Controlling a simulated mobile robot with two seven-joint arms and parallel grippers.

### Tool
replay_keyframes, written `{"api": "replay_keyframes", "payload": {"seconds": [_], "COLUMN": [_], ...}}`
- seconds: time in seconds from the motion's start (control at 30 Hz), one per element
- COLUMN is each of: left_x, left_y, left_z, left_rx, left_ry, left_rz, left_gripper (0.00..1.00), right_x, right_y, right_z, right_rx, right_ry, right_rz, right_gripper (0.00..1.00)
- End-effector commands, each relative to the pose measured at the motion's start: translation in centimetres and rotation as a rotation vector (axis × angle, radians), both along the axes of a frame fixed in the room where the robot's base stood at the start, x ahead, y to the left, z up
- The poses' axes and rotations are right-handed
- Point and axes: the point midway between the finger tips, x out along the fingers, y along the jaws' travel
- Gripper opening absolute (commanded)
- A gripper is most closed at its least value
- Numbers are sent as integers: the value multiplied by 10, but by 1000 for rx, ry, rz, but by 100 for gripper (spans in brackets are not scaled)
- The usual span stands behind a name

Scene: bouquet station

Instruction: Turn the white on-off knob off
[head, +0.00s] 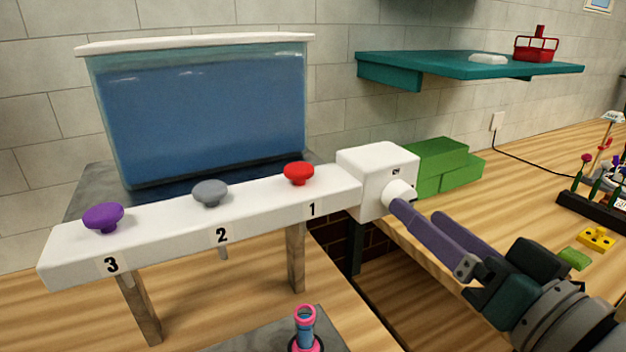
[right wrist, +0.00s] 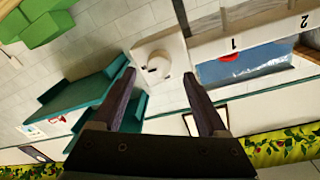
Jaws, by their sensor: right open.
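The white on-off knob (head: 398,193) sticks out of the near right face of a white box (head: 366,174) at the right end of the white bar. In the right wrist view, the knob (right wrist: 157,66) appears between the two fingertips, with dark marks beside it. My right gripper (head: 419,211) is open and empty, its purple-grey fingers pointing at the knob. The near fingertip overlaps the knob's lower edge in the head view. I cannot tell whether it touches. My left gripper is not in view.
The white bar (head: 160,232) carries a red knob (head: 298,173), a grey knob (head: 210,192) and a purple knob (head: 103,217). A water tank (head: 200,120) stands behind it. Green blocks (head: 437,168) lie behind the box. A teal shelf (head: 465,66) hangs above. A pink-and-blue tube (head: 305,325) stands in front.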

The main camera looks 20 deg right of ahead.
Motion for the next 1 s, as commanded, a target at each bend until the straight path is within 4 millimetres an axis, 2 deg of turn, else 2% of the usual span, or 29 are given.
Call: {"api": "replay_keyframes", "payload": {"seconds": [0.03, 0.2, 0.57, 1.0], "left_x": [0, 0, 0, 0], "left_y": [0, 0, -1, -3], "left_z": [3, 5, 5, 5], "left_rx": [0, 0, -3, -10], "left_ry": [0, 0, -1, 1], "left_rz": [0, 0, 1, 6], "left_gripper": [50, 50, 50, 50], "right_x": [9, 28, 34, 34], "right_y": [0, 0, 0, 0], "right_z": [2, 1, 0, 0], "right_rx": [-1, -1, -1, -1], "right_ry": [-2, 0, 2, 1], "right_rz": [0, 0, 1, 0], "right_gripper": [76, 76, 76, 28]}}
